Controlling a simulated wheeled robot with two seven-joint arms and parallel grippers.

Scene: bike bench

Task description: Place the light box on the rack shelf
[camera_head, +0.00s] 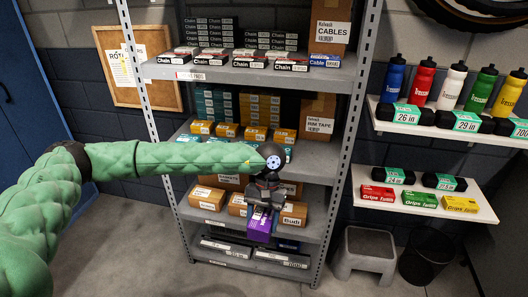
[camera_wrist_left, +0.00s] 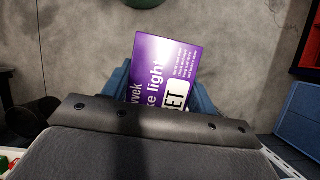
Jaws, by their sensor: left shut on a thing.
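The light box is a small purple box (camera_head: 259,224) with white print. My left gripper (camera_head: 262,203) is shut on it and holds it in front of the rack, at about the height of the lower shelves. In the left wrist view the purple box (camera_wrist_left: 168,72) sticks out between the blue-grey fingers, its "light" lettering showing. The rack shelf (camera_head: 310,226) with brown boxes lies behind the gripper. I cannot tell whether the box is over the shelf or in front of it. My right gripper is in neither view.
Brown boxes (camera_head: 294,214) fill much of the shelf around the gripper. Grey rack posts (camera_head: 347,150) stand at either side. A grey step stool (camera_head: 366,250) and a dark bin (camera_head: 428,262) stand at right, below wall shelves with bottles (camera_head: 453,86). Floor in front is clear.

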